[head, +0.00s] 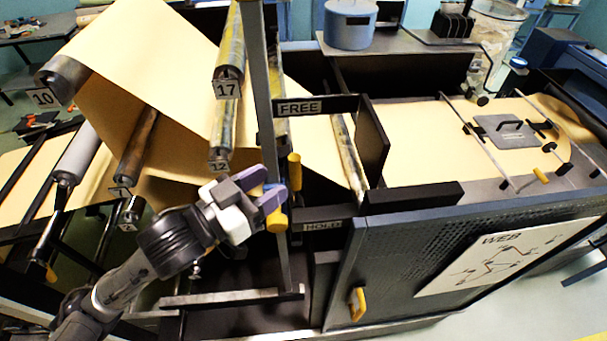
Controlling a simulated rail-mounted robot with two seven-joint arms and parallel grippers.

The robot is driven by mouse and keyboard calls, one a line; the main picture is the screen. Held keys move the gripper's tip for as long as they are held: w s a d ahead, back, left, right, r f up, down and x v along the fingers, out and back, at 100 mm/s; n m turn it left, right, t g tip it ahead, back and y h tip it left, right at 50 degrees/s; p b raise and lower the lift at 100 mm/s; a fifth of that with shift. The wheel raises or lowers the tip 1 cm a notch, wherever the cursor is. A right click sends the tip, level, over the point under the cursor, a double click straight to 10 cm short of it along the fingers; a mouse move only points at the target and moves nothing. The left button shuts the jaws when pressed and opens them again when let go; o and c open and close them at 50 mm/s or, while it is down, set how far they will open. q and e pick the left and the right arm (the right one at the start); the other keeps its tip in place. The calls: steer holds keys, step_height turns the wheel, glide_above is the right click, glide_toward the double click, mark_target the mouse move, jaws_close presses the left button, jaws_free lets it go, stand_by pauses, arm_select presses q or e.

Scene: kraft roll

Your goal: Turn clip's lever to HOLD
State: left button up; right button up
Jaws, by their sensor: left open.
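The FREE label (299,108) is on a dark bar on the machine frame. The HOLD label (322,226) is on a dark bar lower down. A yellow grip (294,172) stands upright between the two labels. A second yellow piece (277,222) is lower, left of HOLD, beside my fingers. I cannot tell which of these is the clip's lever. My left gripper (268,190) has purple fingers and is open at the upright post, just left of and below the upright yellow grip. Its fingers partly hide the lower yellow piece, and I cannot tell whether they touch it. My right gripper is not in view.
A tall metal post (262,90) stands right at my gripper. Kraft paper (150,60) runs over rollers at left, with number tags such as 17 (227,88). A dark cabinet (400,262) with a yellow handle (357,303) and a WEB diagram (500,258) stands right.

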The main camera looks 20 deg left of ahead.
mark_target(290, 170)
arm_select(q)
steer(key=p+x, duration=0.2)
steer(key=x, duration=0.4)
steer(key=shift+w+d+r, duration=0.15)
steer(key=shift+w, duration=0.15)
steer(key=shift+p+x, duration=0.35)
steer(key=shift+x, duration=0.5)
jaws_close()
